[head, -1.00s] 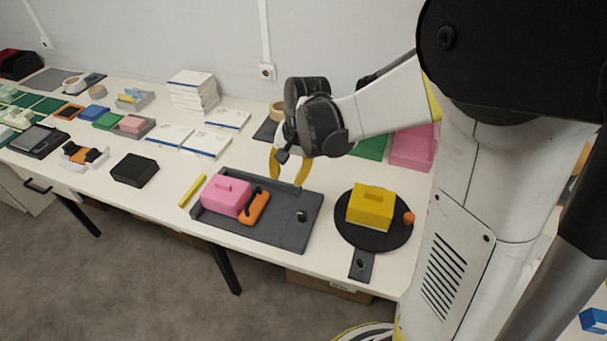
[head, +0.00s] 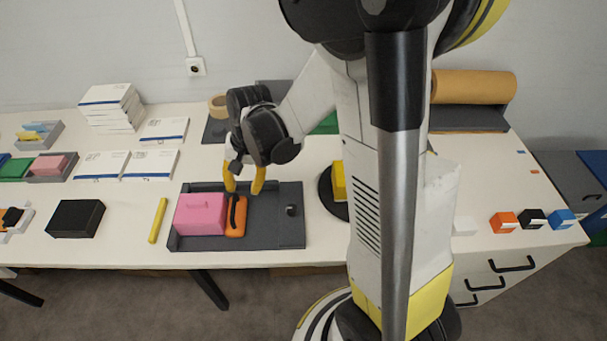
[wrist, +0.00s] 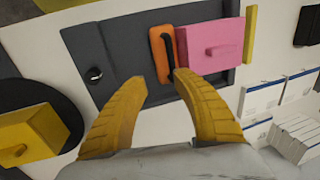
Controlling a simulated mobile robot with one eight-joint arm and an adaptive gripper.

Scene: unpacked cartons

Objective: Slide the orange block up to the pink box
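The orange block (head: 236,218), with a black handle, lies on the dark grey tray (head: 270,226). The pink box (head: 200,214) stands at the tray's left end, right beside the block. The two look touching or almost so; I cannot tell which. My gripper (head: 243,191) has yellow fingers, spread apart with nothing between them, at the back end of the orange block. In the wrist view the fingertips (wrist: 159,78) straddle the near end of the orange block (wrist: 159,56), and the pink box (wrist: 210,45) is to its right. Fingertip height above the tray is unclear.
A small dark knob (head: 292,210) stands on the tray's right part. A yellow bar (head: 158,220) and a black box (head: 75,218) lie left of the tray. A yellow box (wrist: 32,135) on a black disc is on the other side, partly hidden by my arm in the head view.

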